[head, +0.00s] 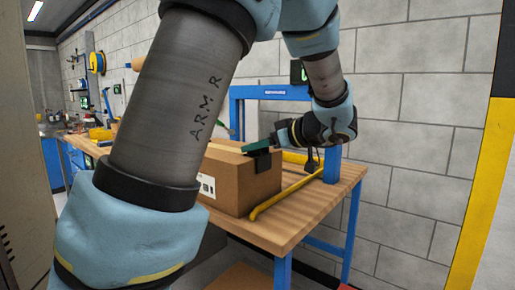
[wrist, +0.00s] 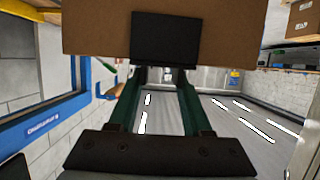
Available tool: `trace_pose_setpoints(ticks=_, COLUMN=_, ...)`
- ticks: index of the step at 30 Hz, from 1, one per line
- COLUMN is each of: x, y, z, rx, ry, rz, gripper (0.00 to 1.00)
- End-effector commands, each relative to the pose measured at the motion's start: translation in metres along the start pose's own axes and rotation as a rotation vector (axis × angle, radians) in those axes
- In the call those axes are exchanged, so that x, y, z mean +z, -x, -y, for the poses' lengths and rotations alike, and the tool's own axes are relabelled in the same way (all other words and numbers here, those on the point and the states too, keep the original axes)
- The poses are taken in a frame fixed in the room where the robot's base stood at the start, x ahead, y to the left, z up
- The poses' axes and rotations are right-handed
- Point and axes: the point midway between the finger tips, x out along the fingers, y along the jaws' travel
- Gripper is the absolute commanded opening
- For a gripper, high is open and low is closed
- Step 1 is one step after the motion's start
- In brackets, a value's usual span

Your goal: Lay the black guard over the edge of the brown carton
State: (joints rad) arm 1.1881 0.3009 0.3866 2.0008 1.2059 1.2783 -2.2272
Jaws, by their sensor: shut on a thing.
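The brown carton (head: 232,183) sits on the wooden workbench, with a white label on its left face. In the wrist view the carton (wrist: 95,30) fills the upper middle. My gripper (head: 262,146), with dark green fingers, is at the carton's top right edge. In the wrist view the guard (wrist: 164,38) is a black rectangle against the carton, just beyond the fingertips (wrist: 164,72). Whether the guard rests fully on the edge cannot be told.
A yellow bar (head: 285,195) lies on the workbench (head: 290,222) right of the carton. A blue frame (head: 236,104) stands behind, close to my wrist. A grey block wall (head: 410,130) is at the right. My own arm hides much of the bench's left side.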

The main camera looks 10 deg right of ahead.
Motion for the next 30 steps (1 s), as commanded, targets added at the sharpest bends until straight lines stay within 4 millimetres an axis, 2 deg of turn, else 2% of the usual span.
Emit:
trace_pose_setpoints(ticks=1, x=0.0044, y=-0.0029, z=0.0017, rx=-0.006, ry=-0.004, rz=0.005, gripper=0.00)
trace_pose_setpoints(ticks=12, x=0.0017, y=-0.0030, z=0.0014, rx=-0.005, ry=-0.003, rz=0.003, gripper=0.00)
trace_pose_setpoints(ticks=13, x=0.0016, y=-0.0030, z=0.0014, rx=-0.005, ry=-0.003, rz=0.003, gripper=0.51)
trace_pose_setpoints(ticks=22, x=-0.0004, y=-0.0019, z=0.0005, rx=-0.002, ry=0.000, rz=0.001, gripper=0.84)
trace_pose_setpoints(ticks=30, x=-0.0009, y=0.0000, z=0.0000, rx=0.000, ry=0.001, rz=0.000, gripper=0.84)
